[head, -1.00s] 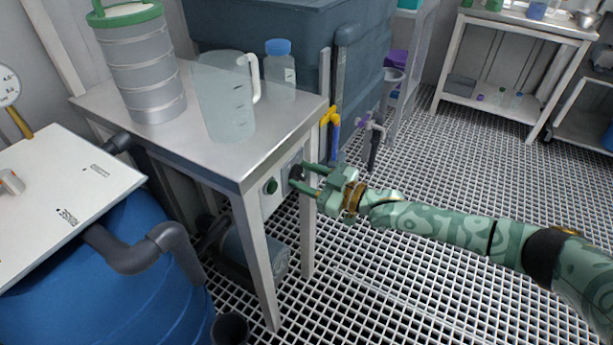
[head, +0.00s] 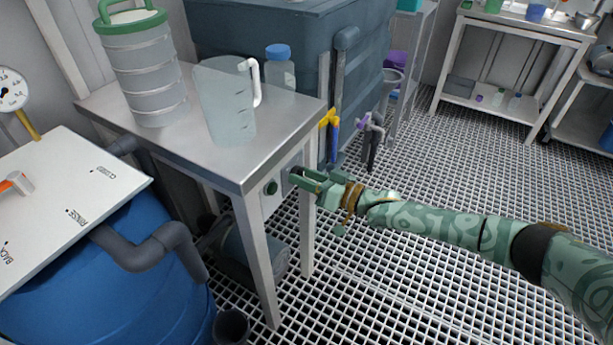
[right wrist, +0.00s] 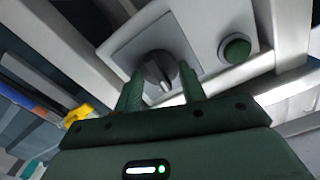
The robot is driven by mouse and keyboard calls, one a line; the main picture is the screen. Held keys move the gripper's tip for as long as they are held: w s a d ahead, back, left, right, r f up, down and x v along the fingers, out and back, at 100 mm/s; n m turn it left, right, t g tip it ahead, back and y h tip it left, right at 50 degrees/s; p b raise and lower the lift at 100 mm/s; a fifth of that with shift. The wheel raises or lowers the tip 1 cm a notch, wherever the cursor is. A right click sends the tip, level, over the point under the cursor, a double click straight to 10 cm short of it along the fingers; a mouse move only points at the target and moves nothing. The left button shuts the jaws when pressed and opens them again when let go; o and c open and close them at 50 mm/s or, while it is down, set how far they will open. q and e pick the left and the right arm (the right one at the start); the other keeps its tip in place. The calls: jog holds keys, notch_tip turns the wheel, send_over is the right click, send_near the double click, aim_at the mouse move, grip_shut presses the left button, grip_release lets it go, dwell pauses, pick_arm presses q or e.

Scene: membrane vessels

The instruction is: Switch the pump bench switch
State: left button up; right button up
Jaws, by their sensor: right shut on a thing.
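The pump bench switch is a dark rotary knob (right wrist: 160,70) on a pale panel under the steel bench (head: 215,150). In the right wrist view the knob sits between the two green fingers of my right gripper (right wrist: 162,88). In the head view my right gripper (head: 296,176) reaches from the right to the bench's front corner, shut on the knob, which its fingers mostly hide. A green button (right wrist: 235,48) sits beside the knob on the same panel and also shows in the head view (head: 271,188). My left gripper is not in view.
A sieve stack (head: 147,75), a clear jug (head: 224,105) and a blue-capped bottle (head: 280,72) stand on the bench. A blue barrel (head: 130,260) is at the left. Grating floor (head: 440,220) is free at right.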

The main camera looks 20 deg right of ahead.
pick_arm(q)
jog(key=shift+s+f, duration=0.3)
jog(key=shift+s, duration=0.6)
pick_arm(e)
jog(key=m, duration=0.4)
jog(key=shift+d+f+m, duration=0.1)
jog(key=shift+m, duration=0.2)
jog(key=o, duration=1)
jog(key=shift+c, duration=0.2)
pick_arm(q)
jog(key=shift+p, duration=0.3)
pick_arm(e)
jog(key=shift+d, duration=0.1)
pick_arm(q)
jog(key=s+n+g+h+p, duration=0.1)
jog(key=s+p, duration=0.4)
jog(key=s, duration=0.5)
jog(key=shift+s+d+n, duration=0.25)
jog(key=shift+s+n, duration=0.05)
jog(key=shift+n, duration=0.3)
pick_arm(e)
jog(key=v, duration=1.6)
